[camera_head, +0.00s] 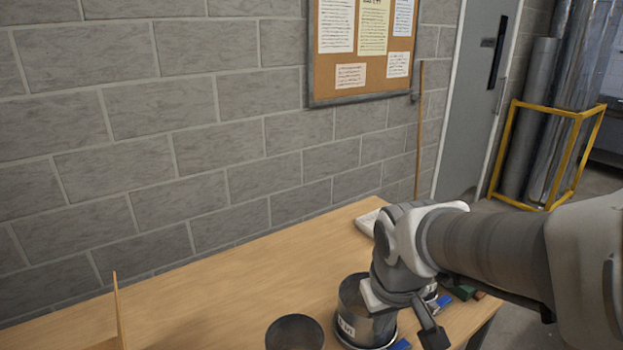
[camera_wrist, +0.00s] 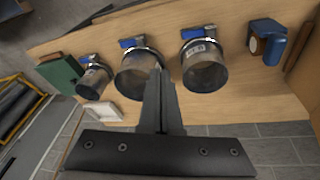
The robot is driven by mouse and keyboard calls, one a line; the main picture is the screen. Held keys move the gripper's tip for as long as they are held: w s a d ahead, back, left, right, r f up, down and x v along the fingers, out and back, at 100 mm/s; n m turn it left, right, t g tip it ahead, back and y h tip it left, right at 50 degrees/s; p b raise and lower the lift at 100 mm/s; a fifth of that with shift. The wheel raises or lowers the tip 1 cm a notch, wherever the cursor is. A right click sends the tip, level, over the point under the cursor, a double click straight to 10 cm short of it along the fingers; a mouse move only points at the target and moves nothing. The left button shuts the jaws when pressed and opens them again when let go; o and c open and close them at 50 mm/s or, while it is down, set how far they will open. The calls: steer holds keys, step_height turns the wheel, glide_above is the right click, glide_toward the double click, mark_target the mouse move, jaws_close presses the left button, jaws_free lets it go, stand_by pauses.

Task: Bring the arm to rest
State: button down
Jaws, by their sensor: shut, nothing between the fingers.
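My arm reaches in from the right over the wooden workbench (camera_head: 230,275) in the head view, bent down at the wrist. In the wrist view my gripper (camera_wrist: 161,72) is shut and empty, its two dark fingers together.
Metal duct pieces with blue clamps stand at left (camera_wrist: 92,82) and right (camera_wrist: 205,75). A green block (camera_wrist: 60,74), a white pad (camera_wrist: 100,110) and a blue-and-black item (camera_wrist: 267,40) are also on the bench. The block wall (camera_head: 200,140) rises behind; bare bench lies left.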

steer(key=s+d+r+m+t, duration=0.2)
steer(key=s+d+r, duration=0.1)
steer(key=s+r, duration=0.4)
steer(key=shift+s+m, duration=0.4)
steer(key=shift+s, duration=0.15)
stand_by(1.4)
